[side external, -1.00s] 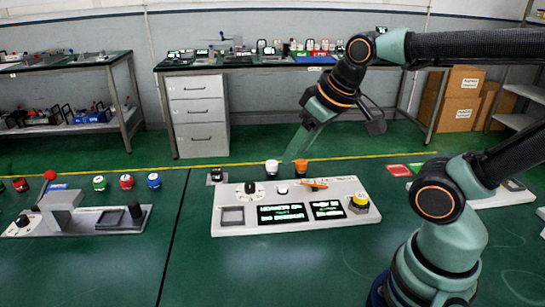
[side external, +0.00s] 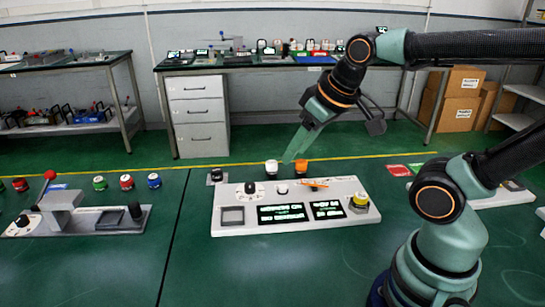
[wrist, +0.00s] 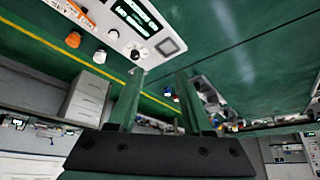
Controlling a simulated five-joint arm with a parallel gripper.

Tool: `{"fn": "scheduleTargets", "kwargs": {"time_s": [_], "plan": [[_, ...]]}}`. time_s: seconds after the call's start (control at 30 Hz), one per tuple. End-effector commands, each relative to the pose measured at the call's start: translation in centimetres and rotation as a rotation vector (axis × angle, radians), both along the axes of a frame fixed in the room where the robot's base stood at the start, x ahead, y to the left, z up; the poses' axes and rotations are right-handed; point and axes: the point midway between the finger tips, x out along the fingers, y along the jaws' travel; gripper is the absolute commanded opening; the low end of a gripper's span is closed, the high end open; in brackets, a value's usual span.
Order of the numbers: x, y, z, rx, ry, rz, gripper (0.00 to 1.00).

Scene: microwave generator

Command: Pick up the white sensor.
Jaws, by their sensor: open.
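The white sensor (side external: 271,167) is a small white-capped cylinder standing upright on the green table, just behind the grey control panel. It also shows in the wrist view (wrist: 99,56), up and left of the fingers. A similar orange-capped one (side external: 301,169) stands to its right, and also shows in the wrist view (wrist: 73,39). My gripper (side external: 293,156) points down, with its green fingers near and apparently above these two caps. In the wrist view the fingers (wrist: 158,76) are apart with nothing between them. The exact height above the table is hard to judge.
The control panel (side external: 236,228) with a dial, screens and a yellow button lies in front of the caps. A small dark piece (side external: 215,175) stands left of the white sensor. Another panel (side external: 100,228) is at the left, with coloured caps behind it.

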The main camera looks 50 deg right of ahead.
Motion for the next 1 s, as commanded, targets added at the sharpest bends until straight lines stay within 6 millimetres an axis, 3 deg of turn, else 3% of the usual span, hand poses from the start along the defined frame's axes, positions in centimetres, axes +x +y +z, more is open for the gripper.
{"fn": "scheduleTargets", "kwargs": {"time_s": [0.07,0.17,0.47,0.63,1.0], "plan": [[0.0,0.0,0.0,0.0,0.0,0.0,0.5],[0.0,0.0,0.0,0.0,0.0,0.0,0.84],[0.0,0.0,0.0,-0.001,0.0,0.002,0.84],[1.2,-0.5,0.8,-0.038,0.025,0.057,0.84],[9.5,-4.7,3.2,-0.234,0.168,0.44,0.84]]}}
